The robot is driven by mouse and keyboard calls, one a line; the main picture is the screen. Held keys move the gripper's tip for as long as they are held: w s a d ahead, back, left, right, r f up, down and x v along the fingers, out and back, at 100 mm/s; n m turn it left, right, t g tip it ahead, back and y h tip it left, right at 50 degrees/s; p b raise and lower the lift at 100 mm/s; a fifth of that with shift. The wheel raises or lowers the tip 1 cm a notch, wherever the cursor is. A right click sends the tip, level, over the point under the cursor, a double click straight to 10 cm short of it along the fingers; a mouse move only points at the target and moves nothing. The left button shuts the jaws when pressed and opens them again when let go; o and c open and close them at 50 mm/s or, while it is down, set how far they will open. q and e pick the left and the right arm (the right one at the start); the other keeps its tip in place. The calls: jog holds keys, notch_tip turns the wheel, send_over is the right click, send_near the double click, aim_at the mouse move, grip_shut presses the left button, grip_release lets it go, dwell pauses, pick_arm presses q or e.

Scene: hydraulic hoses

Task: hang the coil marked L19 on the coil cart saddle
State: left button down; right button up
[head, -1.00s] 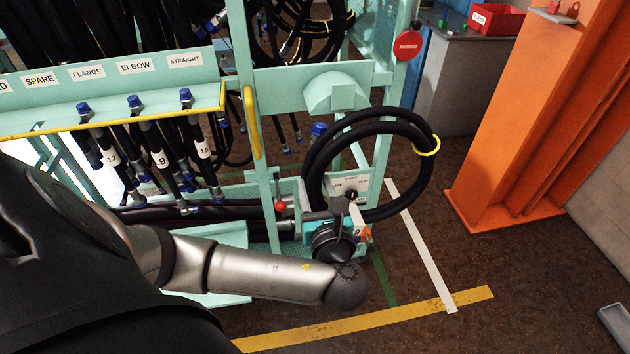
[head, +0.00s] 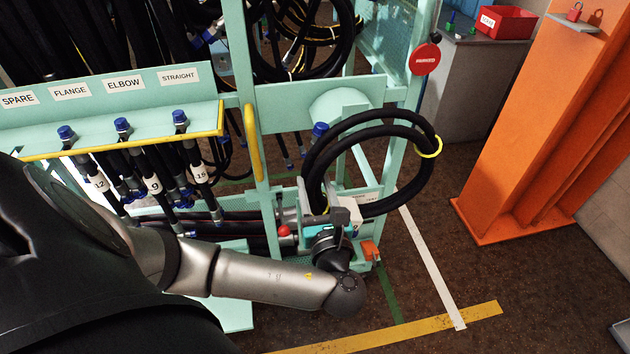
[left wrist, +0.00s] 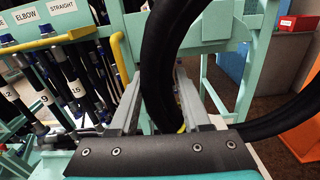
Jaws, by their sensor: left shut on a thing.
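The black hose coil (head: 408,134) has a yellow tie at its right side. My left gripper (head: 328,213) is shut on the lower left of the coil and holds it up in front of the cart. The left wrist view shows the hose (left wrist: 160,75) between the two fingers (left wrist: 158,110). The pale green saddle (head: 330,103) sticks out from the cart's crossbar, partly hidden behind the upper coil. I cannot tell whether coil and saddle touch. No L19 marking is readable on the coil. My right gripper is out of view.
A rack at left holds several hanging hoses under a labelled shelf (head: 100,128) with a yellow edge. A yellow handle (head: 253,146) stands left of the saddle. A red disc (head: 425,59) is on the right post. An orange column (head: 530,130) stands at right, with open floor before it.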

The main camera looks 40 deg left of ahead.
pick_arm(q)
jog(key=shift+w+r, duration=0.1)
jog(key=shift+r, duration=0.15)
jog(key=shift+r+p, duration=0.15)
jog(key=shift+p, duration=0.3)
jog(key=f+b+x, duration=0.3)
jog(key=b+x, duration=0.2)
jog(key=x, duration=1.3)
jog(key=shift+w+a+f, duration=0.15)
jog(key=shift+a+f, duration=0.05)
jog(key=shift+a, duration=0.15)
dwell(1.7)
dwell(0.4)
